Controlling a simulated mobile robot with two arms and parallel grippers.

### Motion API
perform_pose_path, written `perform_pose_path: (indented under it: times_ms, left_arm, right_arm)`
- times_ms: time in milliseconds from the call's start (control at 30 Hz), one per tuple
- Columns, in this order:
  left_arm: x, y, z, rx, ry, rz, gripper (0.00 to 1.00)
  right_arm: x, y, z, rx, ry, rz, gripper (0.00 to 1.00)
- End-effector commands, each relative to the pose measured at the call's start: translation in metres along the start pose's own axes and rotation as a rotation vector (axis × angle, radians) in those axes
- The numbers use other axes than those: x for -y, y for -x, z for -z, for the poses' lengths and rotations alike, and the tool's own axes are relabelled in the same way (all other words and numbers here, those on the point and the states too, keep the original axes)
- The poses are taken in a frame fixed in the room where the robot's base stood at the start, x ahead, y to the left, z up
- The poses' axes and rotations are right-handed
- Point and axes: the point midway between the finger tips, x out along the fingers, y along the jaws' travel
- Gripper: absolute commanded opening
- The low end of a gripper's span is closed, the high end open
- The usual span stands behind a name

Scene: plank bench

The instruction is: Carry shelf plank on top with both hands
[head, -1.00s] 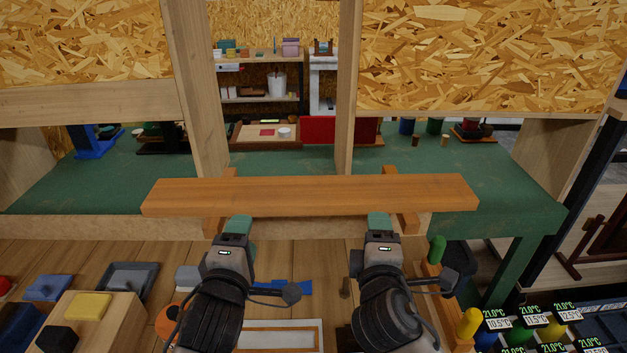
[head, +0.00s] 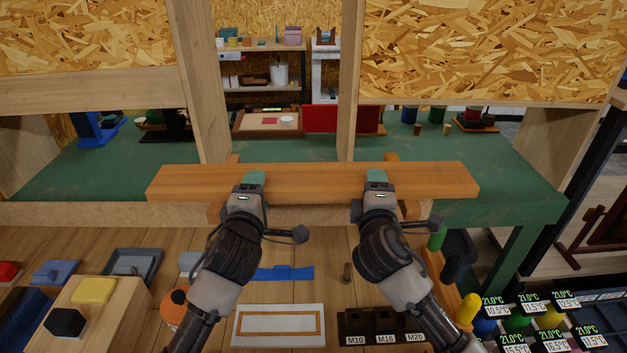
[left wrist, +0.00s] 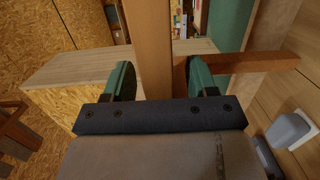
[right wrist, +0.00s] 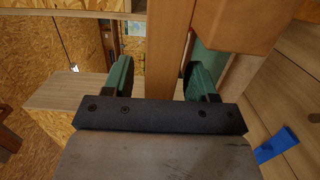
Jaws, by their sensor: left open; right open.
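The shelf plank (head: 315,184), a long orange-brown board, lies level across two wooden supports (head: 413,208) at the front of the green bench. My left gripper (head: 254,180) is at the plank's left-middle part, and my right gripper (head: 376,178) is at its right-middle part. In the left wrist view the plank (left wrist: 150,45) runs between the open green fingers (left wrist: 158,80), with gaps at both sides. In the right wrist view the plank (right wrist: 168,45) also stands between the open fingers (right wrist: 160,75). The plank's underside is hidden in the head view.
Two wooden posts (head: 200,80) rise behind the plank. A green bench top (head: 100,165) lies beyond it. Below are a white tray (head: 240,325), a wooden block with coloured pieces (head: 115,310), a blue piece (head: 285,272) and several coloured cylinders (head: 468,308).

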Motion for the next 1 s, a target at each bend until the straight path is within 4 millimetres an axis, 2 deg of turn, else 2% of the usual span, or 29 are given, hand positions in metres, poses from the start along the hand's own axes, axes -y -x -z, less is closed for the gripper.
perform_pose_path:
  times_ms: [200, 500, 900, 1000]
  left_arm:
    - [0.000, -0.017, 0.001, -0.001, -0.002, -0.001, 0.57]
    - [0.000, -0.018, 0.000, 0.000, -0.001, -0.001, 0.57]
    - [0.000, -0.018, 0.000, 0.000, -0.001, 0.000, 0.00]
    - [0.001, -0.018, 0.000, 0.000, -0.001, 0.001, 0.00]
  right_arm:
    - [0.000, -0.017, 0.000, 0.000, -0.002, 0.001, 0.57]
    - [0.000, -0.018, 0.000, 0.000, -0.001, 0.001, 0.57]
    - [0.000, -0.018, 0.000, 0.000, -0.001, 0.001, 0.00]
    - [0.001, -0.018, 0.000, 0.000, -0.001, 0.001, 0.00]
